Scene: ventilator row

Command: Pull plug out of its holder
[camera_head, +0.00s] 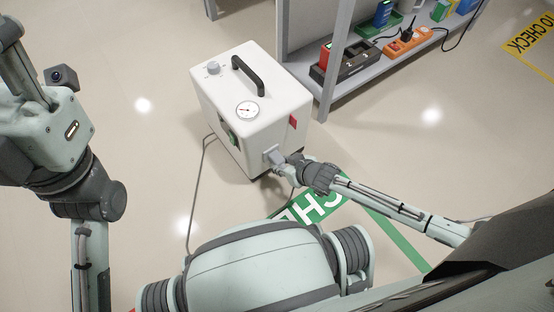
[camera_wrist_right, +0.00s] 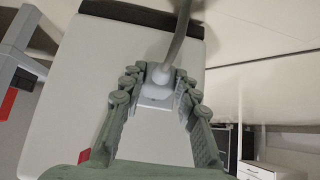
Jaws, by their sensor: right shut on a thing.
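The plug (camera_head: 279,159) is a small light-grey piece at the lower front corner of a white ventilator (camera_head: 225,88). In the right wrist view the plug (camera_wrist_right: 159,78) has a grey cable at its back and sits against a pale square holder (camera_wrist_right: 155,103) on the white wall. I cannot tell how deep it sits. My right gripper (camera_head: 286,166) is shut on the plug; its green-grey fingers (camera_wrist_right: 157,97) flank it in the wrist view. My left gripper (camera_head: 14,60) is at the upper left edge, away from the ventilator, with its fingertips partly cut off.
A grey shelf (camera_head: 352,83) with a red-and-black device, an orange power strip (camera_head: 407,43) and boxes stands behind the ventilator. A cable (camera_head: 191,200) lies on the floor at left. Green floor marking (camera_head: 385,235) runs in front; open floor lies to the right.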

